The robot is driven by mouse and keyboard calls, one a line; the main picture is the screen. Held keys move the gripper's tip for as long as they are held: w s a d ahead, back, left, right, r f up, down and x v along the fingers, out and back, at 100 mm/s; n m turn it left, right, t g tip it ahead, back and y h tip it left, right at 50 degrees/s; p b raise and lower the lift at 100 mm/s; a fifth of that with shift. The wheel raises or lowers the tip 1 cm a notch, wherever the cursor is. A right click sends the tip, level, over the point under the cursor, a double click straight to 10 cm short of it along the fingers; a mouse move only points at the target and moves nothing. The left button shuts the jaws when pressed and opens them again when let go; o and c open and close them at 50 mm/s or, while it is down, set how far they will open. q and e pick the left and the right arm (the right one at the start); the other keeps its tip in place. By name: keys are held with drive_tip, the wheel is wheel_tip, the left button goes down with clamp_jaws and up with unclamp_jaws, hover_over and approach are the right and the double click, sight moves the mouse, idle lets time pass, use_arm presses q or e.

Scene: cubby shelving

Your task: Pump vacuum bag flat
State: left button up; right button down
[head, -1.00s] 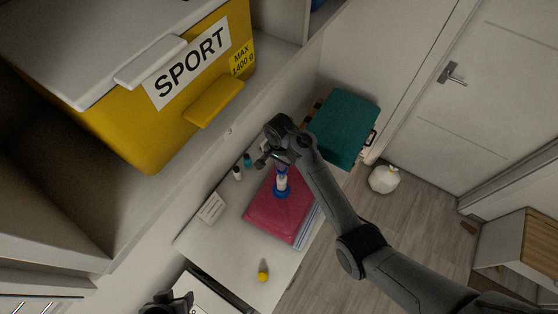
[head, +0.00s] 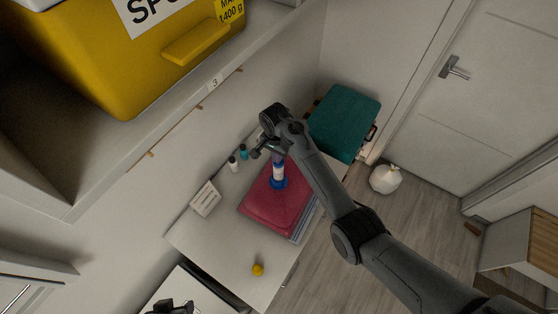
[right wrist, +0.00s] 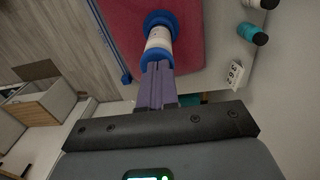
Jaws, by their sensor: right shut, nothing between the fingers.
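The vacuum bag (head: 270,207) is a red, padded-looking pack lying on the white table. It also fills the top of the right wrist view (right wrist: 200,28). A white pump with blue rings (head: 278,173) stands on it. In the right wrist view the pump (right wrist: 158,38) is straight ahead of my purple fingertips. My right gripper (right wrist: 156,70) is shut and empty, with its tips at the pump's blue top end; I cannot tell whether they touch.
A white bottle (head: 233,163) and a teal bottle (head: 243,152) stand behind the bag. A small white sign (head: 205,199) and a yellow object (head: 258,269) are on the table. A teal case (head: 343,122) is beyond. A yellow bin (head: 120,65) sits on the shelf above.

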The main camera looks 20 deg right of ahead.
drive_tip(key=shift+s+f, duration=0.15)
drive_tip(key=shift+f, duration=0.1)
drive_tip(key=shift+r+p, duration=0.55)
drive_tip(key=shift+p, duration=0.05)
wheel_tip(320, 180, up, 4)
drive_tip(key=p, duration=0.4)
drive_tip(key=shift+r+p, duration=0.2)
drive_tip(key=shift+p, duration=0.2)
drive_tip(key=shift+w+a+r+b, duration=0.1)
drive_tip(key=shift+w+r+b, duration=0.25)
drive_tip(key=shift+b, duration=0.55)
wheel_tip(320, 180, up, 8)
drive_tip(key=b, duration=0.1)
drive_tip(key=shift+r+b, duration=0.2)
drive_tip(key=shift+b, duration=0.2)
